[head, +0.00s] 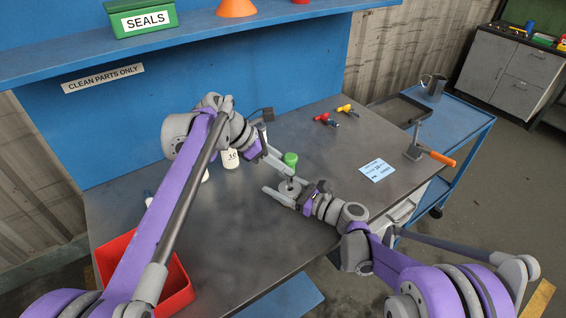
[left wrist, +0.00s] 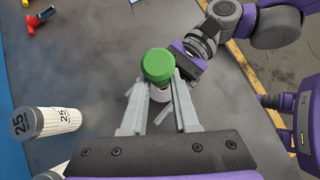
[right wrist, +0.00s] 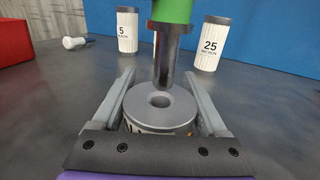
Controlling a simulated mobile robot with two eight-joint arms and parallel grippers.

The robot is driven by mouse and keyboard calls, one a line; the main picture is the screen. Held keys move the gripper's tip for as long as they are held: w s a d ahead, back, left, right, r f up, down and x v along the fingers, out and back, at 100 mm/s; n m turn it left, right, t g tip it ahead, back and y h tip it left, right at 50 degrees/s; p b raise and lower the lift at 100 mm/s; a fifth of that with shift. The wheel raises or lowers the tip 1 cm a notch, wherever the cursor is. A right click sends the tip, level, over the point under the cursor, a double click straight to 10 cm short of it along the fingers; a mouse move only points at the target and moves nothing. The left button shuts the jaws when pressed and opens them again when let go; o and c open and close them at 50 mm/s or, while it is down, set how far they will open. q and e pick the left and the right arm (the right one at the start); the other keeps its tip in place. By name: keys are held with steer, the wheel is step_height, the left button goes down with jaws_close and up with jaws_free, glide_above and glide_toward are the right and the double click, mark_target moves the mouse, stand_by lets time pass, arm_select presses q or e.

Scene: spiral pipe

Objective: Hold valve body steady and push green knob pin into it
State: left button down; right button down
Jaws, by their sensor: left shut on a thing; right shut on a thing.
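The green knob pin (head: 290,158) is upright in my left gripper (head: 284,172); its knob (left wrist: 158,66) also shows in the left wrist view. My left gripper is shut on the pin. In the right wrist view the pin's metal shaft (right wrist: 166,56) hangs with its tip just over the hole of the valve body (right wrist: 180,107); the tip appears outside the hole. The valve body is a round grey-topped piece with a central hole. My right gripper (right wrist: 162,88) is shut on it, one finger on each side.
White filter cartridges (left wrist: 45,122) stand behind the grippers. A red bin (head: 172,290) is at the front left. Several coloured small valves (head: 328,119), a blue label card (head: 376,170) and an orange-handled tool (head: 430,152) lie right.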

arm_select(q)
steer(key=shift+f, duration=2.65)
steer(key=c, duration=0.6)
jaws_free()
steer(key=v, duration=1.2)
arm_select(e)
jaws_free()
